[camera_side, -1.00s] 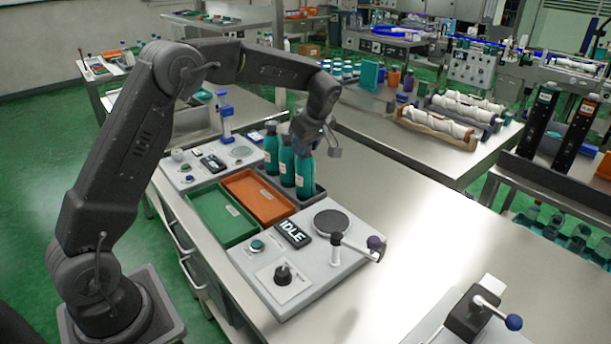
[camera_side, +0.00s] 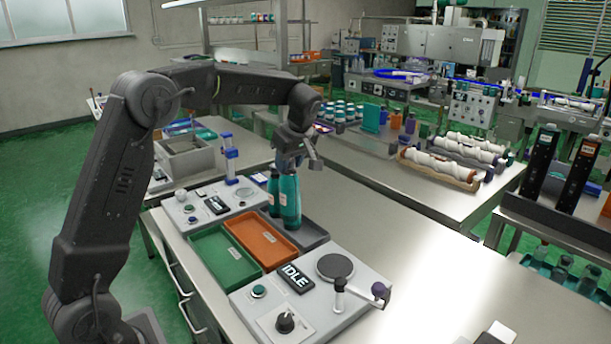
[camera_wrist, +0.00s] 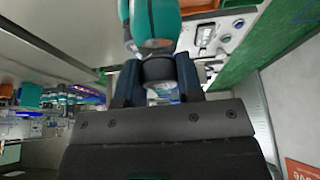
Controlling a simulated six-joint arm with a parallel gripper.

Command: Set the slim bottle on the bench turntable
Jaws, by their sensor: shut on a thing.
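My gripper (camera_side: 296,150) is shut on the dark cap of a teal slim bottle (camera_side: 290,203), which hangs upright below it over the grey tray (camera_side: 312,236). In the wrist view the fingers (camera_wrist: 158,82) close on the sides of that cap, with the teal bottle body (camera_wrist: 155,18) beyond. A second teal bottle (camera_side: 273,194) stands just left of the held one. Whether the held bottle's base touches the tray is unclear. The turntable (camera_side: 335,266), a dark round disc on the light panel at the right, is empty.
A green tray (camera_side: 222,258) and an orange tray (camera_side: 258,243) lie left of the grey tray.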

